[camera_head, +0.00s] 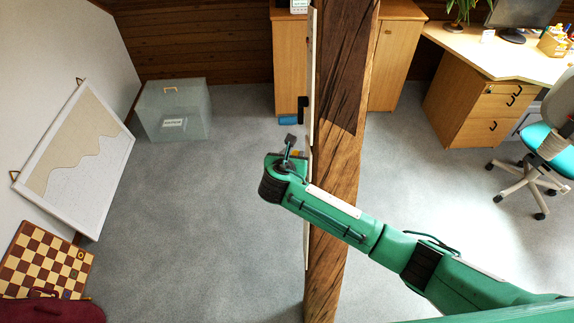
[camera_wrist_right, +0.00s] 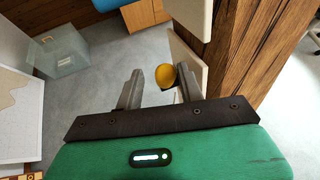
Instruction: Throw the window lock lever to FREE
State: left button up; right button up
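My right gripper (camera_head: 291,145) is beside the narrow pale panel on the timber post, in the middle of the head view. In the right wrist view my right gripper (camera_wrist_right: 158,84) has its two grey fingers apart. A rounded yellow knob (camera_wrist_right: 165,76) shows between them, closer to the right finger; I cannot tell whether they touch. It may be the end of the lock lever. In the head view only a bit of yellow (camera_head: 299,153) shows behind the fingers. No FREE marking is readable. My left gripper is not in view.
The timber post (camera_head: 340,100) stands just right of the gripper, with a pale panel (camera_head: 312,80) seen edge-on and a black handle (camera_head: 303,108) on it. A translucent box (camera_head: 190,115), leaning board (camera_head: 75,170) and chessboard (camera_head: 45,260) are left. Grey floor between is clear.

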jog(key=b+v, duration=0.1)
jog(key=v, duration=0.6)
jog(key=shift+s+a, duration=0.15)
jog(key=shift+a, duration=0.05)
jog(key=shift+r, duration=0.15)
